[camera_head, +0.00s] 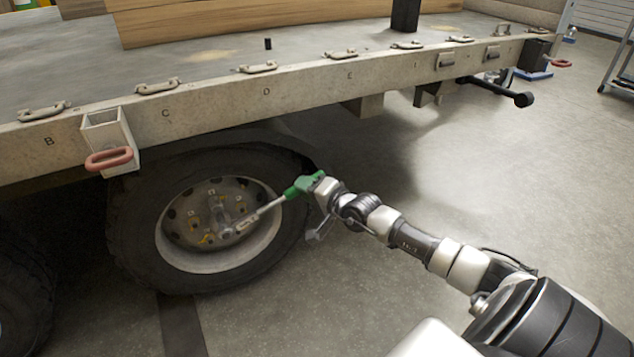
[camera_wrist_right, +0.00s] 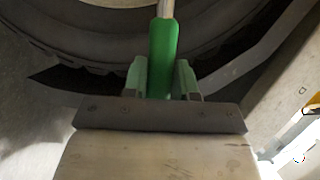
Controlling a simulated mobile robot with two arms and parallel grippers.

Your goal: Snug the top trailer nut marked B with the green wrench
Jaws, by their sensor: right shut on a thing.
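My right gripper (camera_head: 316,187) is shut on the green handle of the wrench (camera_head: 299,187). The wrench's metal shaft points left and down to the trailer wheel (camera_head: 186,258). Its head is in front of the lower right of the hub; I cannot tell whether it touches a nut. Several nuts with yellowish marks ring the hub (camera_head: 222,212), too small for letters to be read. The right wrist view shows the green handle (camera_wrist_right: 163,55) between the fingers (camera_wrist_right: 160,78), with the tyre (camera_wrist_right: 70,45) beyond. The wrench's head is outside that view. My left gripper is not in view.
The trailer bed's side rail (camera_head: 305,82) runs above the wheel, with letters such as B and C. A bracket with a red loop (camera_head: 109,158) sticks out at left. Another tyre (camera_head: 18,300) is at lower left. The floor (camera_head: 480,190) at right is clear.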

